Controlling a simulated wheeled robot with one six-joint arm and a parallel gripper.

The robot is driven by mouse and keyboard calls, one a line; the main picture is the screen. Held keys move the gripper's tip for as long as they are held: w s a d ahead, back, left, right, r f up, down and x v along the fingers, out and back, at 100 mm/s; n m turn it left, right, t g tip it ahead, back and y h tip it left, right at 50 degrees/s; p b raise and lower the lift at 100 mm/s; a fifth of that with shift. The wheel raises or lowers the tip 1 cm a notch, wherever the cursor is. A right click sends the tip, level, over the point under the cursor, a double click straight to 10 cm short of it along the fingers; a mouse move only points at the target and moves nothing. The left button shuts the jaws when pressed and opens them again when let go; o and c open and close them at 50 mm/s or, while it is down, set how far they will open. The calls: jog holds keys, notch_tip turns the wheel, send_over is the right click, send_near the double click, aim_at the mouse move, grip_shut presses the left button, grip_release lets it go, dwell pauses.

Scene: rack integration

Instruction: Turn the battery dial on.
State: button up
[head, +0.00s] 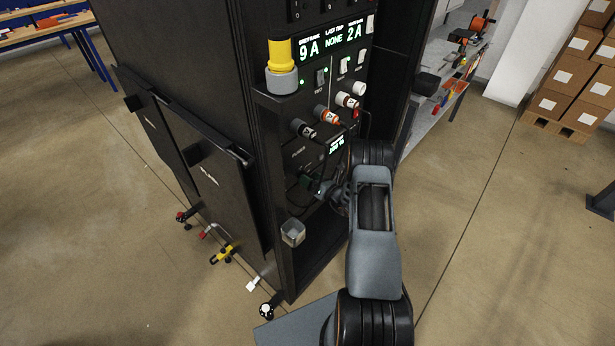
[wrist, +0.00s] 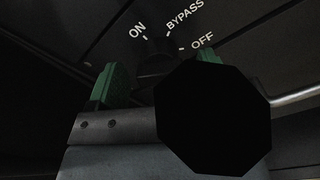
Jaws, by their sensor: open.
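The battery dial (wrist: 155,66) is a dark knob on the black panel, with the white labels ON, BYPASS and OFF around its far side. Its pointer is too dark to read. My gripper (wrist: 160,60) is open, with one green fingertip on each side of the dial in the wrist view. I cannot tell whether either fingertip touches it. A black octagonal shape hides most of the right finger and the near part of the view. In the head view my gripper (head: 308,184) is at the lower part of the rack front, and the dial is hidden there.
The black rack (head: 190,60) carries a yellow-and-grey beacon (head: 281,65), a green-lit display (head: 334,42) and several cable connectors (head: 326,115) above my gripper. A small grey box (head: 292,232) is at the rack's lower front corner. Open floor (head: 490,230) lies to the right.

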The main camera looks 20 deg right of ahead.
jog(key=shift+x, duration=0.85)
jog(key=shift+c, duration=0.3)
jog(key=c, duration=0.9)
jog(key=shift+o, duration=0.2)
